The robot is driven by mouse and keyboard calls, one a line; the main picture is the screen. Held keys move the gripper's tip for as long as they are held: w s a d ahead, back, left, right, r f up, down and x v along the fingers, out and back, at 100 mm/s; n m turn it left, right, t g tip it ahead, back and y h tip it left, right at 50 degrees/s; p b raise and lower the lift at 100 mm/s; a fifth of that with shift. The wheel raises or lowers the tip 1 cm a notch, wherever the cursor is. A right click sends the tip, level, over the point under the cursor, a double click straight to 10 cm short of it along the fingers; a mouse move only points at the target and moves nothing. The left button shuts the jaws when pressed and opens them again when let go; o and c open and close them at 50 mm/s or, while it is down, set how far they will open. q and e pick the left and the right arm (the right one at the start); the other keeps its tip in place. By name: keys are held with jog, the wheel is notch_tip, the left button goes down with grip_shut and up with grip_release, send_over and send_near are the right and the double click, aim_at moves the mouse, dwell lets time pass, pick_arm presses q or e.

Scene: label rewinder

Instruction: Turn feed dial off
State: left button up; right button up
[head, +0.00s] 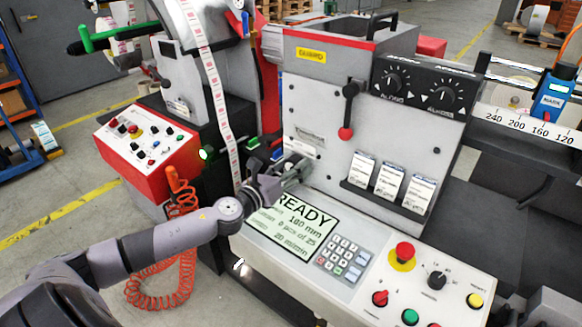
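A black rotary dial (437,280) with scale marks around it sits on the white lower control panel (345,292), right of a red mushroom button on a yellow base (403,255). Two more black dials, a left one (393,83) and a right one (446,97), sit on the black upper box. The labels are too small to tell which is the feed dial. My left gripper (297,172) is at the machine's front face, above the screen and well left of all three dials. Its finger gap is not clear. My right gripper is out of view.
The screen (291,224) reads READY, beside a keypad (343,257). A red-tipped lever (347,110) and white label cards (389,182) stick out from the machine face. A red control box (150,150) and coiled orange hose (165,275) are at left.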

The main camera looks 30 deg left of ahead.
pick_arm(q)
jog(key=c, duration=0.9)
jog(key=shift+n, duration=0.3)
jog(key=n, duration=0.2)
jog(key=shift+n, duration=0.4)
jog(key=shift+a+n, duration=0.1)
jog(key=shift+n, duration=2.1)
jog(key=o, duration=1.2)
